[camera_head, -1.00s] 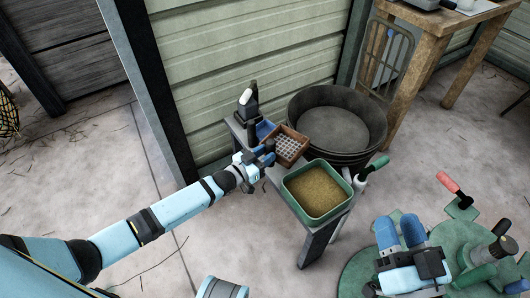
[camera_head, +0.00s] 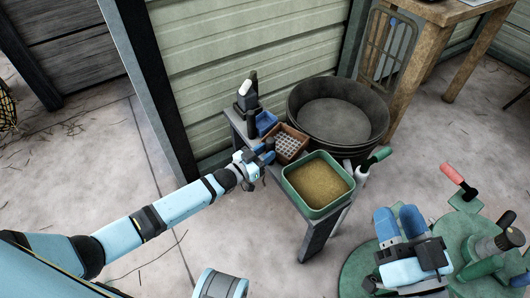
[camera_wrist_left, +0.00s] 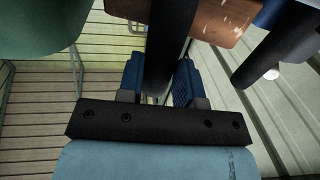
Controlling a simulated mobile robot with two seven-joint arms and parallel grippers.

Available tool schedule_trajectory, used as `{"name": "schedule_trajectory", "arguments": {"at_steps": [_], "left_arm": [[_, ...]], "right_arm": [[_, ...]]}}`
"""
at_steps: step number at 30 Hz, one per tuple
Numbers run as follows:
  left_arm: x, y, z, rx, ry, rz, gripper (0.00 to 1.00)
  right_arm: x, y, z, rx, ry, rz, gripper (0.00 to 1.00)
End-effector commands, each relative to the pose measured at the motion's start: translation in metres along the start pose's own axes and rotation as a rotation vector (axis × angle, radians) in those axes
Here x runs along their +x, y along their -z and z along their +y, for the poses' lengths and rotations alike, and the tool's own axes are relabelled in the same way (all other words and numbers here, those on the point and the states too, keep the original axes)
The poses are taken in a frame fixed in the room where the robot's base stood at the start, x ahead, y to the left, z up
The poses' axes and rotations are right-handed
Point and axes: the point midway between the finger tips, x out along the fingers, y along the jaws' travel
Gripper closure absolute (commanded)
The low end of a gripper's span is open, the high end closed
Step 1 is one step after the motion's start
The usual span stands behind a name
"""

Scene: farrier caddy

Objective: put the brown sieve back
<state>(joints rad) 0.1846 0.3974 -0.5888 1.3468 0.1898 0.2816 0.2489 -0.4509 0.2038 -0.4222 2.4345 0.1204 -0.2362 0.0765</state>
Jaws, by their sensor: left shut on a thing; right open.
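The brown sieve (camera_head: 291,143), a small box with a grid of holes, is at the bench between a blue bin and a green tub. My left gripper (camera_head: 262,157) is at its near left side. In the left wrist view the blue fingers (camera_wrist_left: 162,82) are shut on a dark round handle (camera_wrist_left: 170,40), which appears to be the sieve's. The sieve's brown wall (camera_wrist_left: 222,20) shows just beyond it. Whether the sieve rests on the bench or hangs just above it, I cannot tell. My right gripper (camera_head: 398,222) is open and empty at the lower right.
The green tub (camera_head: 290,190) of grainy material stands close on the right of the sieve. The blue bin (camera_head: 266,122) and a dark upright tool (camera_head: 248,97) are behind. A large black tub (camera_head: 375,140) is beyond. A round green stand (camera_head: 360,270) is at the lower right.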

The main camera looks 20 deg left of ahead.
Motion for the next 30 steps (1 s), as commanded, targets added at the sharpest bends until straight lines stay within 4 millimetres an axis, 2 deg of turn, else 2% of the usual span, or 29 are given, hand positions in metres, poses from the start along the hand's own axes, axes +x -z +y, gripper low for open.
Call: {"name": "schedule_trajectory", "arguments": {"at_steps": [16, 17, 20, 30], "left_arm": [[0.0004, -0.0081, 0.0, 0.0, 0.0, 0.002, 1.0], [0.0004, -0.0076, 0.0, 0.0, 0.0, 0.002, 0.63], [0.0003, -0.0074, 0.0, 0.0, 0.0, 0.002, 0.4], [-0.0003, -0.0088, 0.0001, 0.0, 0.0, -0.001, 0.37]], "right_arm": [[-0.0009, -0.0061, 0.0012, 0.0, 0.0, 0.0, 0.57], [-0.0008, -0.0056, 0.0011, 0.0, 0.0, 0.0, 0.57], [-0.0008, -0.0055, 0.0011, 0.0, 0.0, 0.0, 0.57], [-0.0008, -0.0055, 0.0011, 0.0, 0.0, 0.0, 0.57]]}}
